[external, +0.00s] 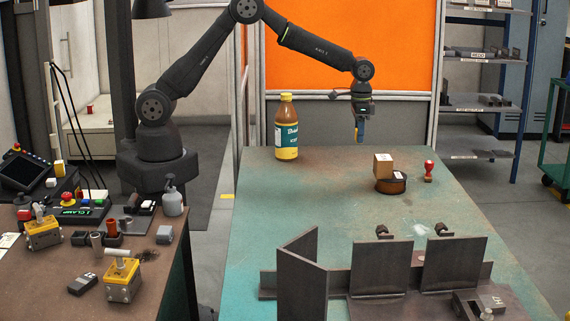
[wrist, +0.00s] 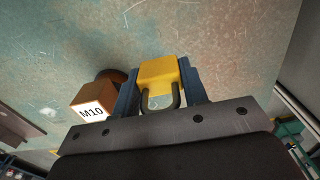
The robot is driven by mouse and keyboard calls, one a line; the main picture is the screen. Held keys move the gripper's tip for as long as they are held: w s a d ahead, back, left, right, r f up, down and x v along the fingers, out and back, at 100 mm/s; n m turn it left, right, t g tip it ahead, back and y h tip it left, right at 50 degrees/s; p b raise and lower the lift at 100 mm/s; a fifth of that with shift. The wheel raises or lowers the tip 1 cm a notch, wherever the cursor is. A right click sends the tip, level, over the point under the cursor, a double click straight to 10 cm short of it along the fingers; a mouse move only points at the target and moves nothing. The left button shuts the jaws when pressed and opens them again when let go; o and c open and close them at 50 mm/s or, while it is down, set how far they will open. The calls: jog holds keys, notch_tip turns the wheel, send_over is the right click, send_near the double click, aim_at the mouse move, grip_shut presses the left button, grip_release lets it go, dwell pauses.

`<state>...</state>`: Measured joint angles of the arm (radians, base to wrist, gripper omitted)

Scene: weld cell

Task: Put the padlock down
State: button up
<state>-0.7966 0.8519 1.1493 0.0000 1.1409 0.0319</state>
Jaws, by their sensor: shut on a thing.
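The padlock (wrist: 160,74) has a yellow body and a dark shackle. In the wrist view it sits between the two blue fingers of my gripper (wrist: 160,88), which is shut on it. In the external view my gripper (external: 360,132) points down above the far part of the green table (external: 300,215), and the padlock is too small there to make out clearly. The gripper appears raised above the table, behind the small cardboard box.
The cardboard box (external: 383,164), marked M10 in the wrist view (wrist: 92,101), rests on a round brown dish (external: 391,186). A red-handled stamp (external: 429,171) stands right of it. A bottle (external: 287,128) stands left. Metal plates (external: 380,266) fill the front. The table's middle left is clear.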

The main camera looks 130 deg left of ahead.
jog(key=w+d+f+m, duration=0.1)
jog(key=w+d+m, duration=0.1)
jog(key=d, duration=1)
jog(key=w+d+f+m, duration=0.1)
jog(key=w+d, duration=0.4)
jog(key=d, duration=0.7)
jog(key=w+d+f+m, duration=0.2)
jog(key=w+d+m, duration=0.1)
jog(key=d, duration=0.8)
jog(key=shift+w+d+f+m, duration=0.1)
jog(key=shift+w+d+m, duration=0.15)
jog(key=shift+d+m, duration=0.15)
jog(key=shift+m, duration=0.9)
jog(key=d, duration=0.3)
jog(key=s+d, duration=0.1)
jog(key=d, duration=0.2)
jog(key=d+f, duration=0.1)
jog(key=d, duration=0.2)
jog(key=shift+s+d, duration=0.2)
jog(key=shift+s, duration=0.1)
jog(key=shift+s+d+f, duration=0.1)
jog(key=shift+s+d, duration=0.05)
jog(key=shift+d, duration=0.45)
jog(key=shift+a, duration=0.1)
